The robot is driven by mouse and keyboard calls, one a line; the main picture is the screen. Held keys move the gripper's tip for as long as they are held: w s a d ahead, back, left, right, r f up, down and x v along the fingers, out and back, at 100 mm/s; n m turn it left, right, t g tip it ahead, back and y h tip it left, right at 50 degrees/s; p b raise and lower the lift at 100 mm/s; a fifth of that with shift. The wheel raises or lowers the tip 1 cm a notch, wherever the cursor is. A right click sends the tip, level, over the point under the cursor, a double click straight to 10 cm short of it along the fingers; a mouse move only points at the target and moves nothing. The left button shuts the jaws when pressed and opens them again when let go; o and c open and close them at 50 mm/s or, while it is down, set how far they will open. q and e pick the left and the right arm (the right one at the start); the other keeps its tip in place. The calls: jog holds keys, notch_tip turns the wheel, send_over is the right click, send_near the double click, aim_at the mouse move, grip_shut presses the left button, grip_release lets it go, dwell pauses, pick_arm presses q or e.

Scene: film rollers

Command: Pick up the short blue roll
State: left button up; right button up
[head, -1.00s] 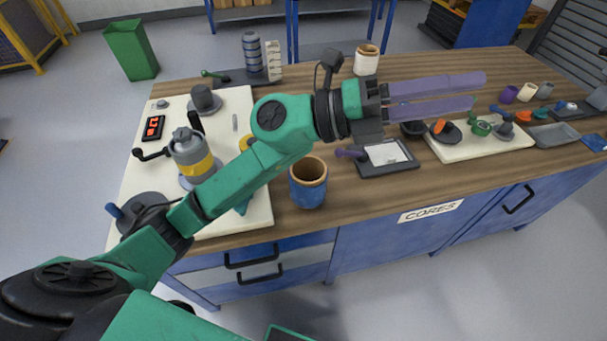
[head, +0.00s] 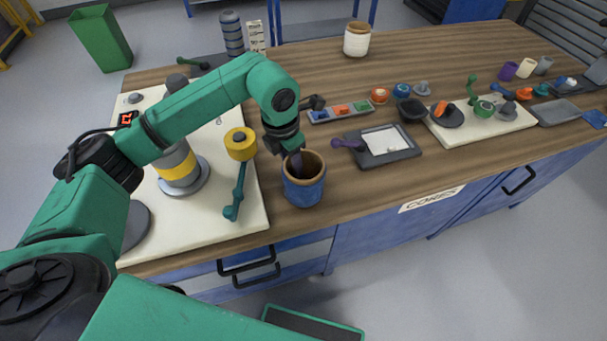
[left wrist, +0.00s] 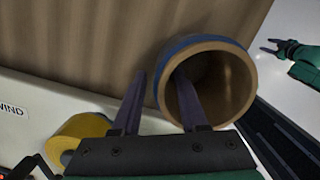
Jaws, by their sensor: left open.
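The short blue roll (head: 304,188) stands upright near the table's front edge, with a brown rim and a hollow core. In the left wrist view the roll (left wrist: 228,85) shows its open end. My left gripper (left wrist: 158,76) is open and points down at it. One purple finger reaches into the hollow; the other is outside, beside the wall, so the wall lies between them. In the head view my left gripper (head: 297,158) is mostly hidden by its wrist and the roll. My right gripper (left wrist: 272,46) seems to show small at the right of the wrist view, away from the roll.
A cream board (head: 240,218) with a yellow-banded machine (head: 178,165) and a yellow spool (head: 240,143) lies left of the roll. A dark tray (head: 405,150) with a white sheet is to its right. A white roll (head: 356,40) stands farther back. Bare wood surrounds the roll's right side.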

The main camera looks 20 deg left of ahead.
pick_arm(q)
jog(key=f, duration=0.4)
jog(key=shift+w+d+p, duration=0.2)
jog(key=shift+p, duration=0.2)
grip_shut()
dwell(0.9)
